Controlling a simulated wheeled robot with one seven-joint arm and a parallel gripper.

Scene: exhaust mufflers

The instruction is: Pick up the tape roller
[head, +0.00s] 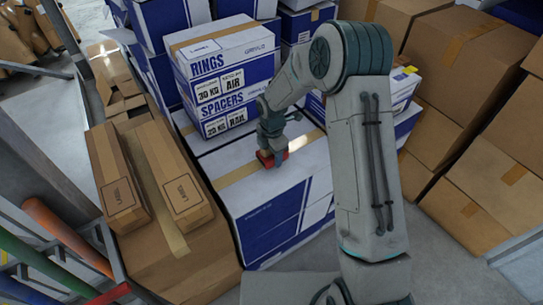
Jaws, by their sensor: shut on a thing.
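A small red object (273,157), which I take to be the tape roller, is at my gripper (268,151), over the top of a white and blue box (287,184). My gripper points down and is shut on it. The fingers cover part of the roller, so its full shape is hidden. I cannot tell whether the roller touches the box top or is slightly above it.
White and blue boxes marked RINGS (222,66) and SPACERS (226,118) stand just behind my gripper. Brown cartons (117,176) are stacked at the left, and more brown cartons (458,110) at the right. Grey floor (445,250) shows at the lower right.

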